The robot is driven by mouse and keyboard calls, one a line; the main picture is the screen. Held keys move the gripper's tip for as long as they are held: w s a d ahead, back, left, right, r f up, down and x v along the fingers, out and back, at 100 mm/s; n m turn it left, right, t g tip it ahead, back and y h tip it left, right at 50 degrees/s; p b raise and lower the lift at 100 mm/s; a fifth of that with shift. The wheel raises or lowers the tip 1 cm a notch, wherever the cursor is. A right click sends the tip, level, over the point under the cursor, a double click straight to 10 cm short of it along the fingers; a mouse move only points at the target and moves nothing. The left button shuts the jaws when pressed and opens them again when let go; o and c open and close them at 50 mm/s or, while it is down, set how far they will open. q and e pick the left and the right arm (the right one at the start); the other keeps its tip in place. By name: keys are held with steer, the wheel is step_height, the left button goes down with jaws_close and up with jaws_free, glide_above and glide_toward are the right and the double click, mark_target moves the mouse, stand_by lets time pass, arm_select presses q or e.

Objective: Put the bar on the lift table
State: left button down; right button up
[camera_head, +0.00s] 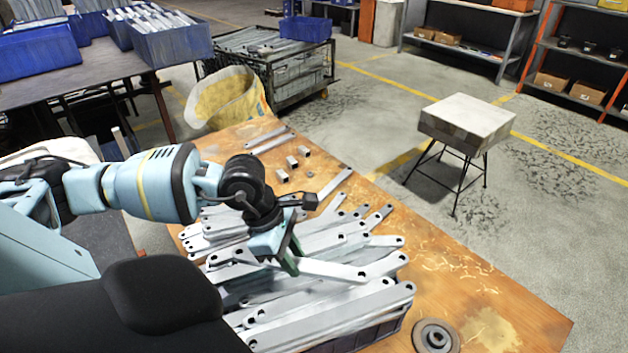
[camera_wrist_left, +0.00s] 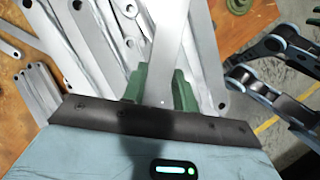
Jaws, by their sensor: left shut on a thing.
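My left gripper (camera_head: 290,262) has green fingers and is shut on a flat grey metal bar (camera_head: 345,271) with a hole near its end. It is above the heap of similar bars. In the left wrist view the held bar (camera_wrist_left: 174,50) runs up and away between the fingers (camera_wrist_left: 160,88). I cannot tell whether the bar touches the heap. No lift table is plainly recognisable. A small table (camera_head: 468,122) with a pale, thick top and thin dark legs stands apart on the floor at the right.
The bars lie heaped in a dark blue crate (camera_head: 372,334) on a wooden workbench (camera_head: 465,285). A round grey disc (camera_head: 436,336) and small metal pieces lie on the bench. A yellow sack (camera_head: 226,98) and a wire cage stand behind. Floor is clear around the small table.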

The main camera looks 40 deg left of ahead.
arm_select(q)
steer(key=shift+s+a+r, duration=0.1)
steer(key=shift+s+a, duration=0.15)
steer(key=shift+s, duration=0.65)
